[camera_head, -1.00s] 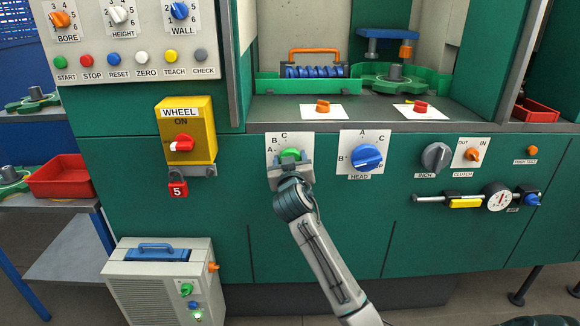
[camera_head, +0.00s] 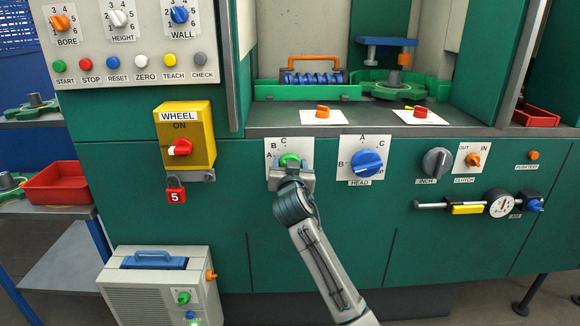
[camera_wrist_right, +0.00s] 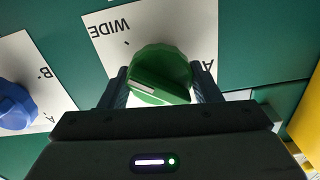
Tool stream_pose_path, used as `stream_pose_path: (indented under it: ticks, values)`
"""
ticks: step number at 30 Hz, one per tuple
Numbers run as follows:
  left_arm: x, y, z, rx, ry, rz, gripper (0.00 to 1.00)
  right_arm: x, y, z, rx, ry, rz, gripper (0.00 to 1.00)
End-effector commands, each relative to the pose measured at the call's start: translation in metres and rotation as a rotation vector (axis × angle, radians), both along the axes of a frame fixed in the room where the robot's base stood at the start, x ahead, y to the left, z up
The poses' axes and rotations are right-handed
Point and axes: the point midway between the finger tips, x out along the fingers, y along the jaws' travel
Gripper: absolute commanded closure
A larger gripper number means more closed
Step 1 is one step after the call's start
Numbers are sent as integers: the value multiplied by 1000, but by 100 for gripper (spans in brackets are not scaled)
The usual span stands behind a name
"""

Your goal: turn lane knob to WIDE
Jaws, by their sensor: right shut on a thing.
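In the right wrist view, which is upside down, the green knob (camera_wrist_right: 160,75) is between the fingers (camera_wrist_right: 160,88). The word WIDE (camera_wrist_right: 109,28) is at upper left on the plate, with a small mark beside it. The knob's white pointer line points left there, away from that mark. My left gripper is not in view.
The blue HEAD knob (camera_head: 366,162) is just right of the green one. The yellow WHEEL box (camera_head: 199,128) with a red padlock (camera_head: 176,190) is to the left. A grey INCH knob (camera_head: 436,162) and a gauge (camera_head: 500,203) are further right.

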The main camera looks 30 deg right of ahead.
Motion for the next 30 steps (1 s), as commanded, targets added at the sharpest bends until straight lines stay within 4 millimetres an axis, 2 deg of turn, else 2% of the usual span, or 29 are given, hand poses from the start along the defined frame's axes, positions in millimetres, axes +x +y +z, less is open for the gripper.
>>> stream_pose_path:
  ticks: [2,3,6,17,20,30]
  values:
    - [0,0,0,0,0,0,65,0,0,-2,3,4,0,66]
    - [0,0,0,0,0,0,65,0,0,-2,3,4,0,39]
    - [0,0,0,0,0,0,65,0,0,-2,1,4,0,21]
    - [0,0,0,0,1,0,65,-4,3,-1,0,1,1,21]
    - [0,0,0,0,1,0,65,-16,10,-1,0,1,1,21]
    - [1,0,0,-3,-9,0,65,-73,45,-2,3,3,0,21]
